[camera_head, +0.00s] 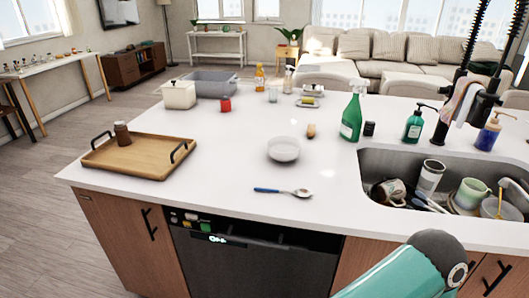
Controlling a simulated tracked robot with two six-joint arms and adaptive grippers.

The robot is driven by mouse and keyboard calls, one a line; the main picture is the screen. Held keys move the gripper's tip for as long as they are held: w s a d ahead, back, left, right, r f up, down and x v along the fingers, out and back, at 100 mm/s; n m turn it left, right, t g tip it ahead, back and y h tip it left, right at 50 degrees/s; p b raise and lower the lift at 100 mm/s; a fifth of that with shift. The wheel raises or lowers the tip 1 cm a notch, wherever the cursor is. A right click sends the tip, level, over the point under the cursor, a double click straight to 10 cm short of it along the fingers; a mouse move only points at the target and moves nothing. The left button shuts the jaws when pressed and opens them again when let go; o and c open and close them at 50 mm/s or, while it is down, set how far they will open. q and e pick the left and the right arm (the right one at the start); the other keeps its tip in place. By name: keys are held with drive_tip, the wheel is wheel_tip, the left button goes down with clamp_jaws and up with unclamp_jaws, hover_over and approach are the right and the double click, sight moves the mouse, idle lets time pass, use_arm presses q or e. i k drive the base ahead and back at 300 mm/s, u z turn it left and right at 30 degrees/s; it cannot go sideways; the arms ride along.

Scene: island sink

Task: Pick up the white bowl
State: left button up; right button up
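The white bowl (283,149) stands upright on the white island countertop, left of the sink. It looks empty, and nothing touches it. A teal and dark grey link of my arm shows at the bottom right, in front of the cabinets and well apart from the bowl. I cannot make out either gripper in this view.
A spoon (284,192) with a blue handle lies in front of the bowl, and a small brown object (311,131) is behind it. A wooden tray (120,167) is left. A green spray bottle (351,117) and the sink (368,165) full of dishes are right. Counter around the bowl is clear.

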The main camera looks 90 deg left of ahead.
sight(282, 148)
drive_tip(key=u, duration=0.15)
drive_tip(key=i, duration=0.25)
drive_tip(key=u, duration=2.75)
drive_tip(key=k, duration=0.6)
drive_tip(key=u, duration=0.2)
drive_tip(key=i, duration=0.55)
drive_tip(key=z, duration=0.25)
drive_tip(key=k, duration=0.5)
drive_tip(key=u, duration=0.2)
drive_tip(key=i, duration=0.3)
